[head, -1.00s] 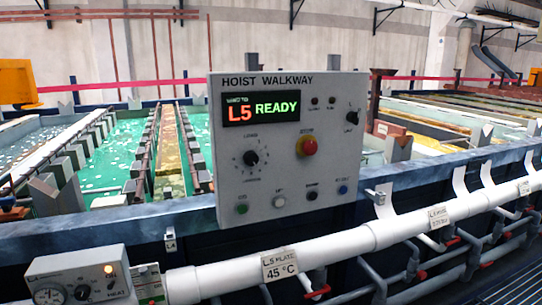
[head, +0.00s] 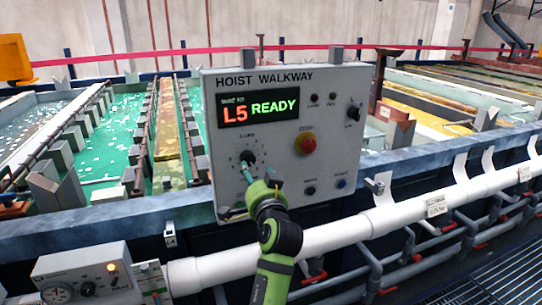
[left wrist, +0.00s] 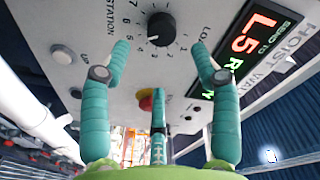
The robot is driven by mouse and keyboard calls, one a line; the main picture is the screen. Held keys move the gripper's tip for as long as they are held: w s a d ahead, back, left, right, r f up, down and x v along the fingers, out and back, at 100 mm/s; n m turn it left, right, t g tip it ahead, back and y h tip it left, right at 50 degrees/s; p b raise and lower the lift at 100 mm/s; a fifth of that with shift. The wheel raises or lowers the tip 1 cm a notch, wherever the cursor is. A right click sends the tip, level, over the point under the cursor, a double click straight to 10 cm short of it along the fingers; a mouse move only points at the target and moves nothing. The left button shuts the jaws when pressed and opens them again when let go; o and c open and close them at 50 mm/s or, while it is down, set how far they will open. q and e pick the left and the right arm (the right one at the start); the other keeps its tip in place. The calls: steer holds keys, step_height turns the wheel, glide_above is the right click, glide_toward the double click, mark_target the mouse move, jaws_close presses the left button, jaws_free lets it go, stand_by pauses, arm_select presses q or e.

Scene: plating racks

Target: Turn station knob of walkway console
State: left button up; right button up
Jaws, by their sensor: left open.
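The walkway console (head: 340,180) is a grey panel titled HOIST WALKWAY, with a display (head: 257,108) reading "L5 READY". Its black station knob (head: 248,157) sits left of centre below the display. In the left wrist view the knob (left wrist: 160,28) is at the top middle, ringed by a numbered dial. My left gripper (head: 249,180) is open and empty in front of the panel, just below the knob. In the wrist view its two teal upper fingers (left wrist: 160,58) stand either side below the knob, with the third finger lower. The gripper appears apart from the knob.
A red stop button (head: 306,144) is right of the knob, and a smaller selector (head: 353,114) is at upper right. Small buttons line the panel's bottom; my gripper hides some. A white pipe (head: 340,232) runs below. A heater box (head: 84,275) stands lower left. Green tanks lie behind.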

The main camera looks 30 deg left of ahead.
mark_target(249, 160)
arm_select(q)
steer(key=p+x, duration=0.2)
steer(key=x, duration=0.5)
steer(key=shift+p, duration=0.35)
steer(key=shift+s, duration=0.1)
steer(key=c, duration=1.1)
